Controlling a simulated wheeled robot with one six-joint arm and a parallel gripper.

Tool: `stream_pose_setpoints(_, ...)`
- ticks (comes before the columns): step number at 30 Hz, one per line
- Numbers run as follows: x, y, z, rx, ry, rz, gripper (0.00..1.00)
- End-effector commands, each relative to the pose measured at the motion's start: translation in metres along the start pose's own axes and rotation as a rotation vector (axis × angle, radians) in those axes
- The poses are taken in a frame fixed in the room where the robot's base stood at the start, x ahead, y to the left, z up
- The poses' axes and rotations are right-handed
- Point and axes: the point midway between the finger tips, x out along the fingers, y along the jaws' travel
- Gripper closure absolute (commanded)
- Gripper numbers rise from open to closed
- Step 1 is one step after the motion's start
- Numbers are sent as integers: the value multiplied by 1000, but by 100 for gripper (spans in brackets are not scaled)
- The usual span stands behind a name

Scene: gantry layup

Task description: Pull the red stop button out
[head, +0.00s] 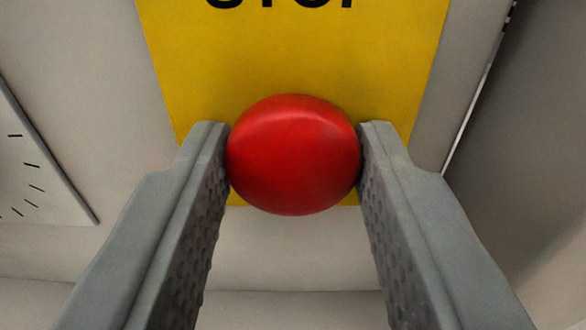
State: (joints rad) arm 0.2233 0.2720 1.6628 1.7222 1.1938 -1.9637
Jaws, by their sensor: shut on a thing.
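The red stop button (293,155) is a round, domed knob in the middle of the head view. It sits in front of a yellow plate (290,60) with black lettering cut off at the top edge, of which "STOP" can be made out. My gripper (294,158) reaches in from below, with one grey finger on the left side of the button and one on the right. Both fingertips touch the button's sides, so the gripper is shut on it. The button's stem and the gap behind its head are hidden.
A pale grey panel (300,245) surrounds the yellow plate. A dial face with black tick marks (30,165) shows at the left edge. On the right, a darker grey surface (530,150) lies beyond a bright edge. The space below the button between my fingers is clear.

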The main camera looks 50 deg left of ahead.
Motion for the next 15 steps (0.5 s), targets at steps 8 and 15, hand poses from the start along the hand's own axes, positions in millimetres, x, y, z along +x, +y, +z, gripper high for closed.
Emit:
stream_pose_setpoints(8, -18, 0, 0, 0, 0, 1, 100)
stream_pose_setpoints(15, -19, 0, 0, 0, 0, 0, 63)
